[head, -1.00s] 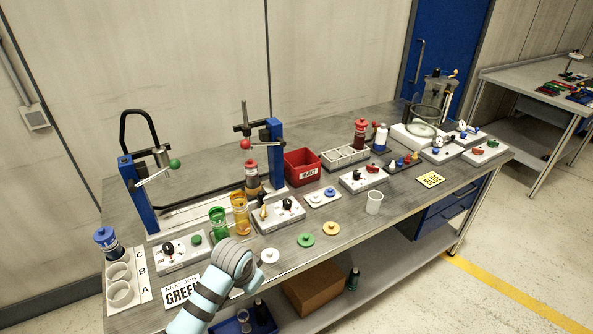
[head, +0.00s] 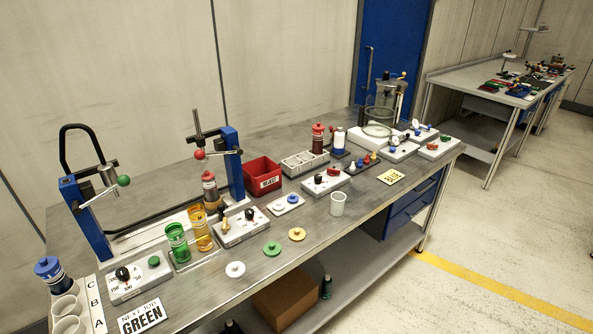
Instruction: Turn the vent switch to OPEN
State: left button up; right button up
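No label reading vent or OPEN is legible in the head view, so I cannot tell which switch is the vent switch. Pale control boxes with knobs stand along the bench: a box with a black dial and green button (head: 140,278) at front left, a box with a black knob (head: 241,229) in the middle, and a box with a black knob and red switch (head: 326,180) further right. A box with a red switch (head: 438,148) sits at the far right end. Neither of my grippers is in view.
The grey bench (head: 330,226) also carries blue-post presses, a green cup (head: 178,243), an amber cup (head: 201,231), a red bin (head: 262,177), a white cup (head: 338,204) and a glass chamber (head: 385,106). Loose discs lie near the front edge. Floor at right is clear.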

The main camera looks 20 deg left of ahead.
aim_at(225, 227)
jog(key=z, duration=0.55)
jog(key=k, duration=0.65)
jog(key=z, duration=0.65)
jog(key=i, duration=0.85)
jog(key=u, duration=0.9)
jog(key=i, duration=0.85)
jog(key=u, duration=0.9)
